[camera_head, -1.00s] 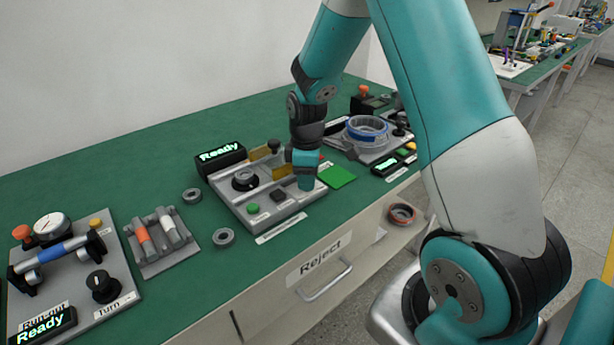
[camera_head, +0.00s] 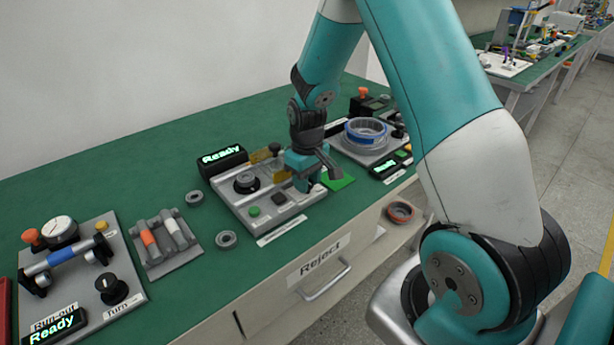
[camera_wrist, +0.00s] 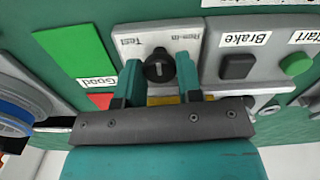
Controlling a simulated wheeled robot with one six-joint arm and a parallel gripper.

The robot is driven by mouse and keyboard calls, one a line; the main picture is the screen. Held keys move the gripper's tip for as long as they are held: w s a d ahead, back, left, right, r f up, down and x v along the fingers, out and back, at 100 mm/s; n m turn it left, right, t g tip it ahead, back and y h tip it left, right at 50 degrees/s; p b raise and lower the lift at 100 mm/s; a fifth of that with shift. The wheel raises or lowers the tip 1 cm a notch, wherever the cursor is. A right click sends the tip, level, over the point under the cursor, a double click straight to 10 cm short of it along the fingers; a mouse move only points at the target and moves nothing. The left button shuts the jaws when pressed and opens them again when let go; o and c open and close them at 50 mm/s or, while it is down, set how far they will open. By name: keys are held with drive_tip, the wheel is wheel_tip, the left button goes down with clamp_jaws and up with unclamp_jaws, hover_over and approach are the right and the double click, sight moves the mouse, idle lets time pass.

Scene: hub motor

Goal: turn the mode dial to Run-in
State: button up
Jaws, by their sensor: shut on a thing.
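The mode dial (camera_wrist: 158,68) is a black round knob with a pale pointer mark, on a light plate in the wrist view. The plate carries the labels Test (camera_wrist: 130,42) and Run-in (camera_wrist: 178,38), upside down in this view. The pointer looks roughly upright in the picture, between the two labels; I cannot tell its exact setting. My gripper (camera_wrist: 160,82) has a teal finger on each side of the knob and is shut on it. In the head view my gripper (camera_head: 303,183) is at the right end of the grey test fixture (camera_head: 238,207) and hides the dial.
Beside the dial are the Brake button (camera_wrist: 237,67) and green Start button (camera_wrist: 295,64). A green Good pad (camera_wrist: 75,45) lies on the other side. A lit Ready display (camera_head: 222,157) stands behind the fixture. A blue-rimmed ring part (camera_head: 365,131) is at the right.

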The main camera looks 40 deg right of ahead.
drive_tip(key=m+p, duration=0.1)
drive_tip(key=m, duration=0.3)
drive_tip(key=shift+m+p, duration=0.35)
drive_tip(key=shift+m, duration=1.55)
drive_tip(key=o, duration=0.9)
wheel_tip(320, 180, up, 18)
drive_tip(key=shift+f, duration=0.25)
drive_tip(key=shift+a, duration=0.15)
